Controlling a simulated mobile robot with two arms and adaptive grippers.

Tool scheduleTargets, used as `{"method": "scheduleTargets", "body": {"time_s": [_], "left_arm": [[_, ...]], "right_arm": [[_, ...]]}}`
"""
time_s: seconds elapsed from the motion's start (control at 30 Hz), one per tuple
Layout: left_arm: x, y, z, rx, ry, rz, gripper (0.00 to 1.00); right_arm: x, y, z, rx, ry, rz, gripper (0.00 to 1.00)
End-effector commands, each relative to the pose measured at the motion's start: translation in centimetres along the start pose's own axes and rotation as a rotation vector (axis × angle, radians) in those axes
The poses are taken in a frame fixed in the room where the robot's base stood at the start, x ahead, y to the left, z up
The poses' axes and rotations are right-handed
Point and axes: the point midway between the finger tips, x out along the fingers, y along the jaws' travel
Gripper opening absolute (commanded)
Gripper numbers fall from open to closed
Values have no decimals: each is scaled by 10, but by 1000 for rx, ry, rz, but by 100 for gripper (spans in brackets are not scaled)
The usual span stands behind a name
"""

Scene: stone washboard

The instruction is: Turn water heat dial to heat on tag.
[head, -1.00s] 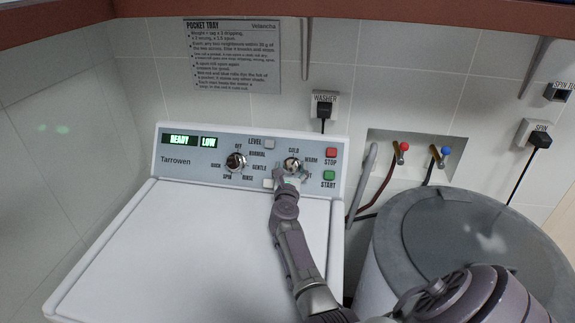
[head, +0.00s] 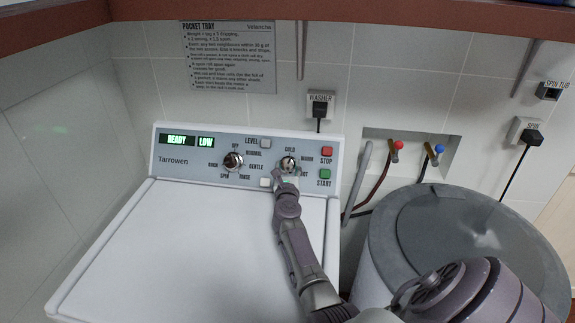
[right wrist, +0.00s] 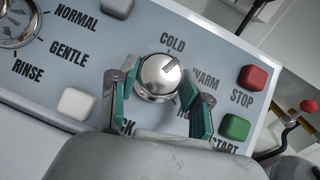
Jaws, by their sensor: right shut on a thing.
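The water heat dial (head: 288,163) is a round silver knob on the washer's control panel. It also shows in the right wrist view (right wrist: 158,77), with its dark pointer mark up and to the right, between COLD and WARM. My right gripper (right wrist: 160,98) has its teal-padded fingers on either side of the dial and is shut on it. In the head view the gripper (head: 287,177) reaches the dial from below. The HOT label is partly hidden by a finger. A grey notice (head: 228,57) headed POCKET TRAY hangs on the wall; its small print is hard to read.
The cycle dial (head: 233,162) is to the left. Red STOP (head: 327,152) and green START (head: 325,174) buttons are close on the right, and a white button (head: 266,183) is just below left. A round grey tub (head: 385,250) stands right of the washer (head: 180,245).

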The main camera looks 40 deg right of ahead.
Motion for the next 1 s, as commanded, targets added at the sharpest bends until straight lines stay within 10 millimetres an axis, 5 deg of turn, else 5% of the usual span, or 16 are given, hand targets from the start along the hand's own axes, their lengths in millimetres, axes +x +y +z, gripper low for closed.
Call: {"method": "scheduleTargets", "body": {"time_s": [0.5, 1.0], "left_arm": [[-55, -1, -1, 1, -7, 0, 81], [-64, -1, -2, 1, -7, 0, 81]], "right_arm": [[1, -4, 5, -269, 14, 202, 13], [1, -4, 2, -342, 17, 257, 13]]}}
